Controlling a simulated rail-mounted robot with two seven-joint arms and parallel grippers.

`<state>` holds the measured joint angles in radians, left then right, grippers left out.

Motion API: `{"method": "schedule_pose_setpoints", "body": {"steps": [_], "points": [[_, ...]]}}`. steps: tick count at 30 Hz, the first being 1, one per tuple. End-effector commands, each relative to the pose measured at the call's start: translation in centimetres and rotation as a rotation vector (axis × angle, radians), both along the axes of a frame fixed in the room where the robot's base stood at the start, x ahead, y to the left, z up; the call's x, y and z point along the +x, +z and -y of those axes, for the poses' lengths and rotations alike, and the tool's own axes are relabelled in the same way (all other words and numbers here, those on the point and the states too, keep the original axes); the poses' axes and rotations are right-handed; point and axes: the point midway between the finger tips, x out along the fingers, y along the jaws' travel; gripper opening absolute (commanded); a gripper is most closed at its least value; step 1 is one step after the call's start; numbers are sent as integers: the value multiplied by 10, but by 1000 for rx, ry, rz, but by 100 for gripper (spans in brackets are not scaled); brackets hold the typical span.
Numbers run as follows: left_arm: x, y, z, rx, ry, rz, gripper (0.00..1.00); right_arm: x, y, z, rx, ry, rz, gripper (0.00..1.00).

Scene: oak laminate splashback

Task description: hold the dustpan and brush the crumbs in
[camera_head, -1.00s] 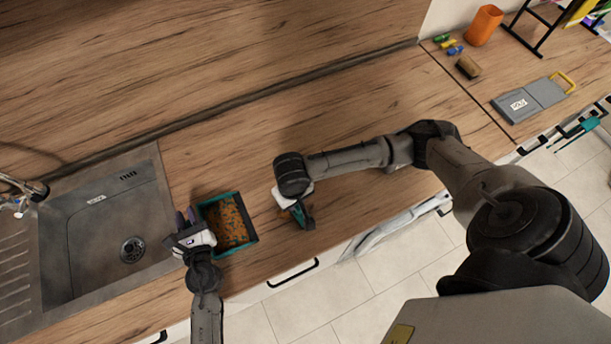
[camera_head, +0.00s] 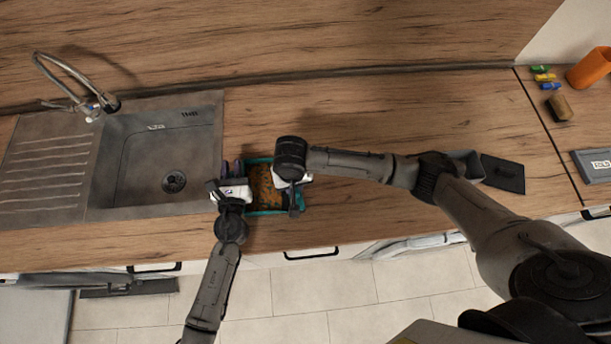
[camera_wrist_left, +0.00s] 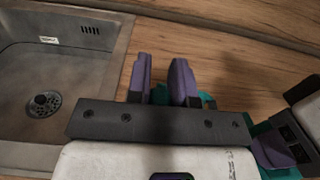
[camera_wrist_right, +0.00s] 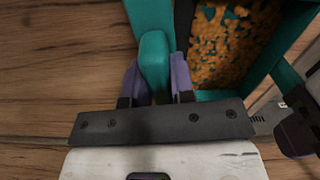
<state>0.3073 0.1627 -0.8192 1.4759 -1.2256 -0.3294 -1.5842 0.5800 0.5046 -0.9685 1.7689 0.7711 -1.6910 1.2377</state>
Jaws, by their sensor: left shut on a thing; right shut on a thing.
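The teal-rimmed dustpan (camera_head: 262,213) lies on the worktop just right of the sink, with orange-brown crumbs (camera_head: 261,185) spread over its dark floor. My left gripper (camera_head: 231,172) is at its left side, shut on it; the held part is mostly hidden, with teal showing behind the fingers in the left wrist view (camera_wrist_left: 161,80). My right gripper (camera_head: 294,200) is at the pan's right side. In the right wrist view (camera_wrist_right: 154,80) it is shut on the teal handle of the brush (camera_wrist_right: 154,55), close beside the crumbs. The brush's bristles are not clearly seen.
The steel sink (camera_head: 110,185) with its tap (camera_head: 108,102) lies left of the dustpan. A dark flat piece (camera_head: 503,174) lies at right. A sponge-like brown block (camera_head: 559,107), coloured pegs (camera_head: 543,77) and an orange cup (camera_head: 590,68) stand at far right. The worktop behind the pan is clear.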

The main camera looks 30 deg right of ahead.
Motion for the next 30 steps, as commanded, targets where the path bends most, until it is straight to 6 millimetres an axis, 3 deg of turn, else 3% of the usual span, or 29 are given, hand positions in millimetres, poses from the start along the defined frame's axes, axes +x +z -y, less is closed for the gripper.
{"method": "schedule_pose_setpoints", "body": {"steps": [3, 18, 30], "points": [[0, 0, 0, 0, 0, 0, 0, 8, 0, -12, 0, 0, 0, 0], [0, 0, 0, 0, 0, 0, 0, 2, 41, -3, 0, 0, 0, 0], [0, 0, 0, 0, 0, 0, 0, 1, 47, -2, -1, 0, 1, 0]]}}
